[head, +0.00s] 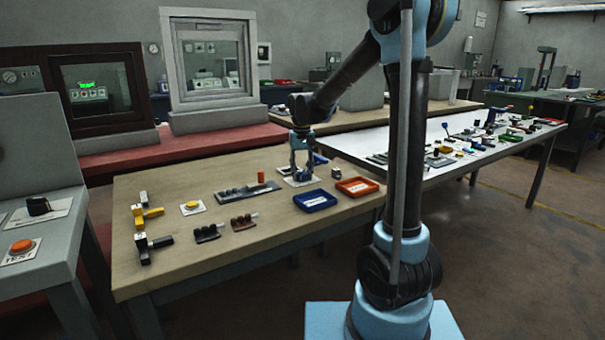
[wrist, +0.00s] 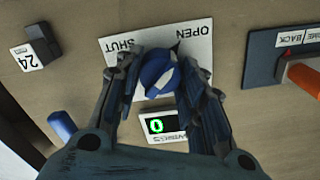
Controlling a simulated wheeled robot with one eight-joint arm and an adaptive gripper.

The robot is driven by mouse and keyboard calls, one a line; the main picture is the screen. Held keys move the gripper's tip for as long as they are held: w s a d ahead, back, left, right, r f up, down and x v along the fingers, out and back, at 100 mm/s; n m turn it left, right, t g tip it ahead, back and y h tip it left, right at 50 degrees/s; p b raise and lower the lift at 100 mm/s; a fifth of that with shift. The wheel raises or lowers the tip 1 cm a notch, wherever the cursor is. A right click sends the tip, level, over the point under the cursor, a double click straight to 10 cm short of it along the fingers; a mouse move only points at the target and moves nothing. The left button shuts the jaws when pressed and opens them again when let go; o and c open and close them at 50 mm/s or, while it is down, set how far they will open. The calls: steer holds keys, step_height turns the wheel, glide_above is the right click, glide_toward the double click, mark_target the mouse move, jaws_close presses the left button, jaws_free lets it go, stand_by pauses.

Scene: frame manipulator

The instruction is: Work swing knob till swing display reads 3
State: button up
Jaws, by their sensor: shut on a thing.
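The blue knob (wrist: 158,72) sits on a white plate (wrist: 198,40) marked OPEN and SHUT, upside down in the wrist view. My gripper (wrist: 156,84) has its fingers on either side of the knob and is shut on it. The small display (wrist: 155,126) beside the plate shows a green 0; its label is upside down and partly hidden by my gripper. In the head view my gripper (head: 301,160) is down over the plate (head: 290,184) on the wooden table, and the knob is hard to make out there.
A dark panel with an orange handle (wrist: 300,76) lies to the right in the wrist view, and a block marked 24 (wrist: 34,54) to the left. In the head view, blue (head: 314,207) and red (head: 358,192) trays are near my gripper.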

mark_target(302, 170)
steer(key=o, duration=0.9)
steer(key=shift+w+d, duration=0.1)
steer(key=shift+w, duration=0.1)
steer(key=shift+o, duration=0.7)
steer(key=shift+s, duration=0.1)
step_height(302, 170, up, 12)
steer(key=shift+f, duration=0.1)
